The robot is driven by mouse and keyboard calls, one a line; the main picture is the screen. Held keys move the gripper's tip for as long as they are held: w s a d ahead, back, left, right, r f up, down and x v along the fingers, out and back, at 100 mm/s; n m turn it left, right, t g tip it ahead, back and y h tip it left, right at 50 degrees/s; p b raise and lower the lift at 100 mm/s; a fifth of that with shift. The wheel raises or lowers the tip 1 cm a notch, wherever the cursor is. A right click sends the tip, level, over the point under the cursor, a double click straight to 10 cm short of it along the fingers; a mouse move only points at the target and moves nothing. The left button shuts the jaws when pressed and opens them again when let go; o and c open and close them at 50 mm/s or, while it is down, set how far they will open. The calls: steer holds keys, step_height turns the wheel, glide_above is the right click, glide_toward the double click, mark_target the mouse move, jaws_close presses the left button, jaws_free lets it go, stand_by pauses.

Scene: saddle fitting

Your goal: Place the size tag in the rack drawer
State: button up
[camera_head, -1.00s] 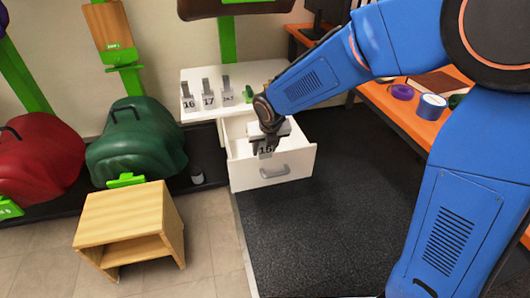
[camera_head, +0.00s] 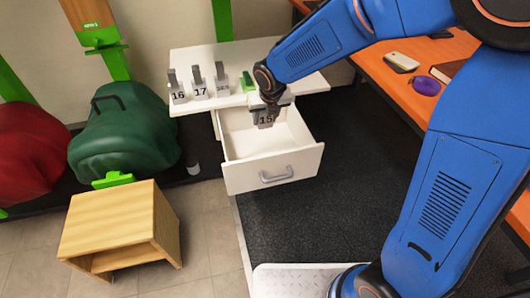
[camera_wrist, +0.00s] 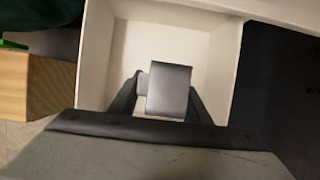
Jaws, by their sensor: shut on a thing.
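The size tag (camera_head: 265,117), a grey piece marked 15, is held in my gripper (camera_head: 268,104) over the open rack drawer (camera_head: 272,171). In the wrist view the tag (camera_wrist: 169,88) sits between the two dark fingers of my gripper (camera_wrist: 160,95), with the white drawer floor and walls (camera_wrist: 97,50) behind it. The drawer is pulled out from under the white rack top and looks empty. The tag appears above the drawer floor; its exact height is hard to tell.
Tags marked 16 (camera_head: 177,92) and 17 (camera_head: 199,88) and a third tag (camera_head: 221,82) stand on the white rack top (camera_head: 190,58), near a green piece (camera_head: 247,82). A wooden stool (camera_head: 122,225) stands front left. An orange bench (camera_head: 425,75) is at right.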

steer(key=shift+s+f, duration=0.15)
steer(key=shift+f, duration=8.15)
steer(key=shift+f, duration=0.1)
steer(key=o, duration=1.1)
steer(key=v, duration=1.2)
